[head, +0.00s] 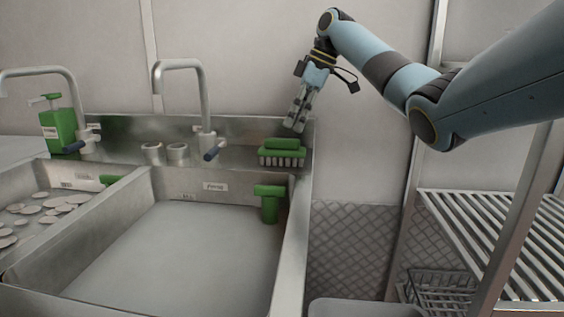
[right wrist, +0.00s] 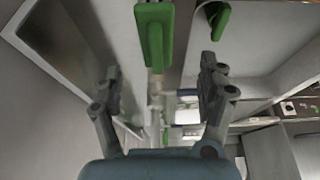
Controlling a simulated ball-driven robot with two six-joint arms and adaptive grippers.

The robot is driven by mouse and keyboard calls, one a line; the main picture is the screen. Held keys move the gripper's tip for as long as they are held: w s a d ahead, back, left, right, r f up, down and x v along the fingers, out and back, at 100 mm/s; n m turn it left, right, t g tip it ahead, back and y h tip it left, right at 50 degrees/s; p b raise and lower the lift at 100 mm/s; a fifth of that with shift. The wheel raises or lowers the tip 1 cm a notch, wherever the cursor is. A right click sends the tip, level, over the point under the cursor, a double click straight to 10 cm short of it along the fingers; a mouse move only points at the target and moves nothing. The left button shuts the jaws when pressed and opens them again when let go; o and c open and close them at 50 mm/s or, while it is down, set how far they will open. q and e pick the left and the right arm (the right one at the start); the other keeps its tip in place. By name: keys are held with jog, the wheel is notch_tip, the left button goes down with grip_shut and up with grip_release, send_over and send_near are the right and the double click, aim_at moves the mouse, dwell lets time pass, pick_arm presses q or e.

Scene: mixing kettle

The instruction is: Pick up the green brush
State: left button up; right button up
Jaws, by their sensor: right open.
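The green brush (head: 282,152) sits on the back ledge of the sink at its right end, bristles down, with its green handle on top. In the right wrist view the green brush (right wrist: 154,36) shows at the top middle, beyond the fingertips. My right gripper (head: 297,118) is just above and behind the brush in the head view, pointing down. In the right wrist view my right gripper (right wrist: 163,80) has its fingers wide apart with nothing between them. My left gripper is not in view.
A tap (head: 205,105) stands left of the brush, beside two metal cups (head: 165,153). A green tool (head: 268,203) hangs on the right basin's wall. A green soap bottle (head: 60,130) stands far left. A slatted rack (head: 490,220) is at right.

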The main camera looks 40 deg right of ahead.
aim_at(287, 139)
jog(key=b+x, duration=0.1)
jog(key=x, duration=0.8)
jog(key=shift+w+d+f, duration=0.1)
jog(key=shift+w+f, duration=0.15)
jog(key=c, duration=1.3)
notch_tip(287, 139, up, 10)
jog(key=shift+r+p, duration=0.1)
jog(key=shift+p, duration=0.4)
jog(key=o, duration=0.5)
jog(key=c, duration=0.3)
